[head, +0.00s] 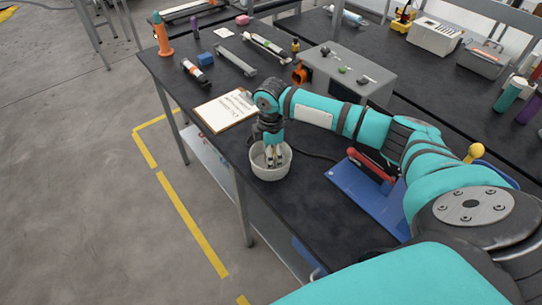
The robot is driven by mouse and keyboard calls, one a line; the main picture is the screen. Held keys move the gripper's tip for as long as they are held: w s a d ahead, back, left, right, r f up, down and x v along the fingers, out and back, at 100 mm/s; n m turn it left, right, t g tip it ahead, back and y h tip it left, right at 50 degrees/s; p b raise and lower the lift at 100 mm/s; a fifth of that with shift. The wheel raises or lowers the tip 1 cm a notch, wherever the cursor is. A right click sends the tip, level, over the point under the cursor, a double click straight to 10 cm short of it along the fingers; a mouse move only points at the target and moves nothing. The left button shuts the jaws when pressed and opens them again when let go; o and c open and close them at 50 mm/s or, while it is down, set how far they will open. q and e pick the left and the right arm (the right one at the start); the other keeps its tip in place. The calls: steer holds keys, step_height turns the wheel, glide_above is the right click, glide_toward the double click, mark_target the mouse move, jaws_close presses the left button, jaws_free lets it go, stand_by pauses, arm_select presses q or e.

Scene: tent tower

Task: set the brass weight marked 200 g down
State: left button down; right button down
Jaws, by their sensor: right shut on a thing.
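My right gripper (274,158) points straight down into a round white bowl (271,174) near the table's left front edge. Its fingertips are inside the bowl's rim. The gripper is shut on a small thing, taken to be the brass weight. The fingers and the bowl hide it, and its 200 g mark cannot be read. Whether it touches the bowl's bottom cannot be told. My left gripper is not in view.
A clipboard with paper (225,110) lies just behind the bowl. A grey box with knobs (347,75) stands further back. A blue base with a red part (358,190) is to the right. The black tabletop (305,225) is clear in front of the bowl.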

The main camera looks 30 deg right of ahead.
steer(key=shift+f, duration=0.65)
steer(key=c, duration=1.1)
jaws_free()
steer(key=shift+o, duration=1.2)
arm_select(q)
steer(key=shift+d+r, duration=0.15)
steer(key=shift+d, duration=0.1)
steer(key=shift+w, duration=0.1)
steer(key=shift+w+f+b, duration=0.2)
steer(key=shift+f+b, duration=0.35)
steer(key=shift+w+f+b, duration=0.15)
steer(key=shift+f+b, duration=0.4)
arm_select(e)
step_height(320, 180, up, 12)
steer(key=shift+r, duration=0.15)
